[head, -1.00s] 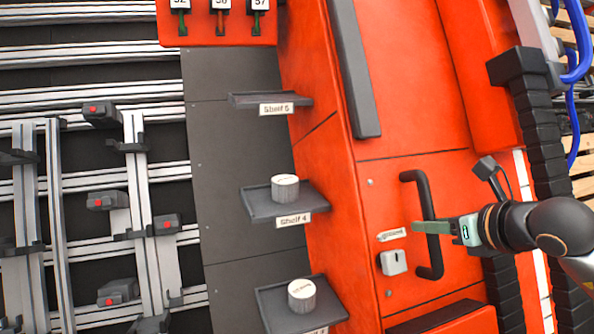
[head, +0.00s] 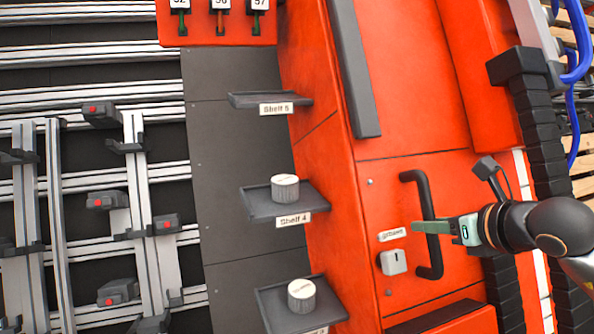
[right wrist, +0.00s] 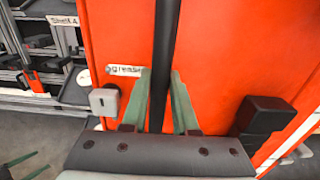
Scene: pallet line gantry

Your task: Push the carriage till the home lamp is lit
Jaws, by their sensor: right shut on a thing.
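The orange carriage (head: 410,90) fills the middle of the head view and carries a black upright handle (head: 425,200). My right gripper (head: 430,227) reaches in from the right and is shut around the handle's bar. In the right wrist view my right gripper's green fingers (right wrist: 160,105) stand on either side of the black bar (right wrist: 166,40). I cannot make out a lit home lamp. A small pale box (head: 393,262) sits left of the handle, but I cannot tell what it is.
Grey shelves (head: 262,205) with pale round pieces (head: 285,188) stand left of the carriage. Metal rails with grey clamps (head: 103,115) fill the far left. A black cable chain (head: 540,130) and blue hoses (head: 577,65) run along the right.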

